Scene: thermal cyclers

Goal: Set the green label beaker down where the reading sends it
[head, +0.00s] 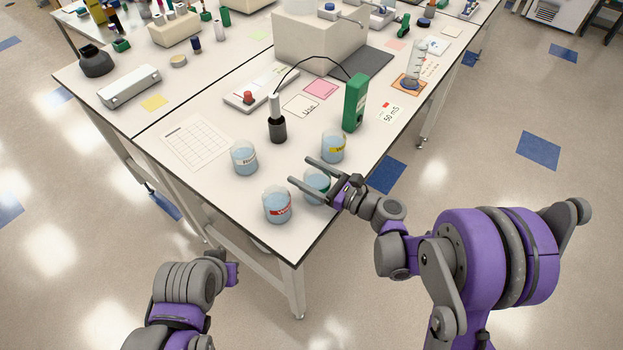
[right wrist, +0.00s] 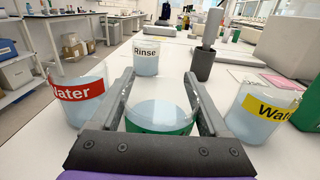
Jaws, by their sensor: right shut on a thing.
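The green label beaker (head: 316,184) holds clear bluish liquid and sits between the fingers of my right gripper (head: 299,170), which is shut on it near the table's front corner. In the right wrist view, the beaker (right wrist: 160,118) shows its rim, liquid and part of its green band between the two fingers. Whether its base touches the table is hidden. A green meter (head: 354,103) stands upright, wired to a probe in a dark holder (head: 277,128). A note beside it (head: 389,112) appears to read 50 mS.
A red label Water beaker (head: 277,208), a white label Rinse beaker (head: 244,158) and a yellow label Water beaker (head: 333,148) stand close around. A Use card (head: 300,106) and pink card (head: 321,89) lie farther back. A cylinder (head: 414,76) stands on an orange-edged mat.

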